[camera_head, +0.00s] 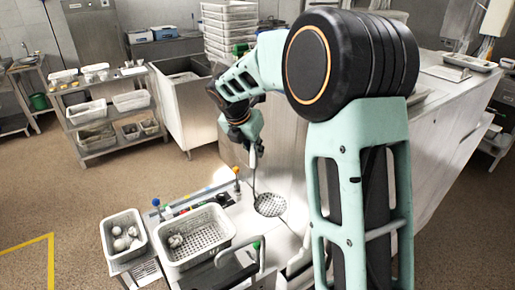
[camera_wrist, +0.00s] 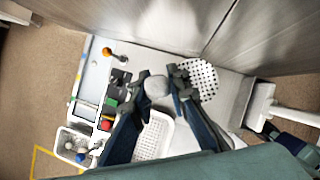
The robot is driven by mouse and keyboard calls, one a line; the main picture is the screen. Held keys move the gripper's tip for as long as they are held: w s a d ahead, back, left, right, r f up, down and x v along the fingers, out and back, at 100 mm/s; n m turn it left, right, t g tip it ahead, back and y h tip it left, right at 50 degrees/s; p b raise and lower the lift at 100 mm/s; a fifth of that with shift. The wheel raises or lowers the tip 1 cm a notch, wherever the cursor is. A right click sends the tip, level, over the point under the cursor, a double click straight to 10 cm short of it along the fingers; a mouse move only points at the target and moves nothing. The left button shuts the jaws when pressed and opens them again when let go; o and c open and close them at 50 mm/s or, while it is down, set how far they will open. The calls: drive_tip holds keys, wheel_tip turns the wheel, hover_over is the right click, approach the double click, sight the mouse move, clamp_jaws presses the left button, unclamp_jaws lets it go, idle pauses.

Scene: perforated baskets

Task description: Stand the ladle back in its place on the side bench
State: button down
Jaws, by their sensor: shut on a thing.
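My gripper (camera_head: 256,148) is shut on the handle of a perforated ladle. The ladle (camera_head: 270,205) hangs below it, its thin handle running down to a round metal bowl full of holes. In the wrist view the perforated bowl (camera_wrist: 204,80) shows just right of my gripper (camera_wrist: 160,82), and a rounded grey end (camera_wrist: 157,88) shows between the fingers. The bowl is above or against the pale bench top (camera_head: 284,236); I cannot tell whether it touches. I cannot tell which spot is the ladle's place.
A white perforated basket (camera_head: 231,224) with pale items is on the near bench, left of the ladle. A smaller basket (camera_head: 106,233) of round items stands further left. A large metal counter (camera_head: 447,130) stands at right.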

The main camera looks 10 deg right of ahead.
hover_over(254, 185)
drive_tip(key=shift+w+d+f+b, duration=0.1)
drive_tip(key=shift+w+f+b, duration=0.1)
drive_tip(key=shift+f, duration=1.05)
drive_tip(key=shift+w+d+f+b, duration=0.1)
drive_tip(key=shift+f+b, duration=0.05)
drive_tip(key=shift+f, duration=1.1)
wheel_tip(254, 185, down, 5)
drive_tip(key=b, duration=0.5)
drive_tip(key=shift+a+f, duration=0.1)
drive_tip(key=shift+f, duration=0.1)
drive_tip(key=shift+f+b, duration=1)
drive_tip(key=shift+f, duration=1.15)
drive_tip(key=c, duration=1.8)
unclamp_jaws()
drive_tip(key=shift+o, duration=0.2)
drive_tip(key=v, duration=1.2)
drive_tip(key=shift+s, duration=0.15)
